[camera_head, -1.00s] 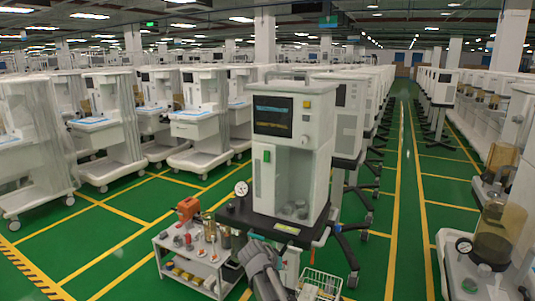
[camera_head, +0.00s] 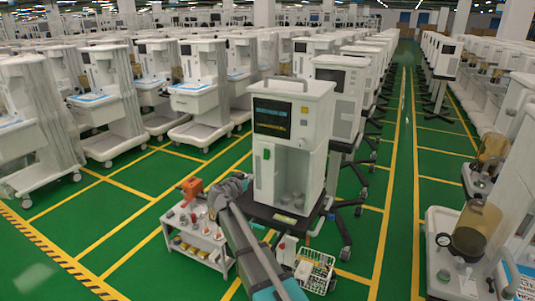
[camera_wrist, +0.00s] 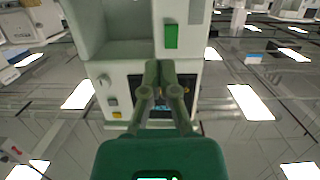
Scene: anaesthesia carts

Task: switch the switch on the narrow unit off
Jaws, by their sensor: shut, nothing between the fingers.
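The narrow unit (camera_head: 312,125) is a tall white cabinet with a dark screen (camera_head: 272,118) and an open bay, standing on a dark base. Its green switch (camera_head: 266,154) is on the front, below the screen's left part. The wrist view, which is upside down, shows the green switch (camera_wrist: 171,36) just beyond my fingertips. My gripper (camera_wrist: 165,66) is shut and empty, its fingers side by side in front of the screen. In the head view my gripper (camera_head: 240,178) is left of the unit, below the switch's height. I cannot tell the switch's position or any contact.
A small white trolley (camera_head: 198,238) with an orange tool (camera_head: 191,188) stands at the left of the unit. A wire basket (camera_head: 316,270) is at its lower front. Rows of similar machines stand behind. The green aisle (camera_head: 396,190) on the right is clear.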

